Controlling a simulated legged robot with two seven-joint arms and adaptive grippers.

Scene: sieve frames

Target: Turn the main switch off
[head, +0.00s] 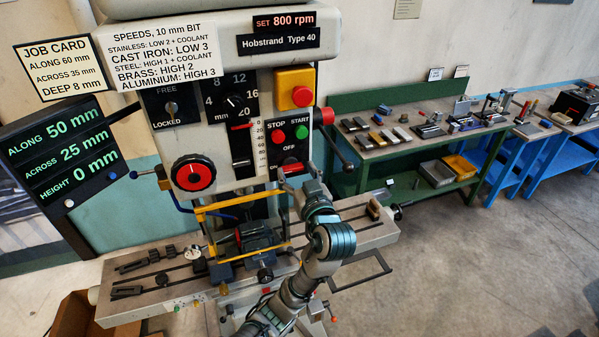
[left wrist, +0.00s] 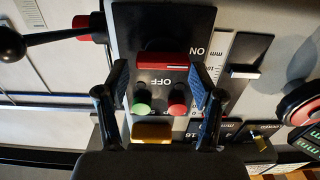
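The main switch is a red bar handle on a black plate with OFF and ON marks, low on the machine's control panel. In the head view the handle (head: 296,168) lies nearly level beside the ON mark, with OFF above it. The left wrist view shows the red handle (left wrist: 162,61) with ON near its right end. My left gripper (head: 307,184) is just below the switch in the head view, partly hidden by its own wrist. In the left wrist view the gripper (left wrist: 159,82) is open, its fingertips apart on either side of the handle. Contact cannot be told. My right gripper is not in view.
Red stop (head: 278,137) and green start (head: 302,132) buttons sit just above the switch. A yellow box with a red button (head: 294,90) is higher. A black lever (head: 339,150) juts out at right. The mill table (head: 150,295) spreads below.

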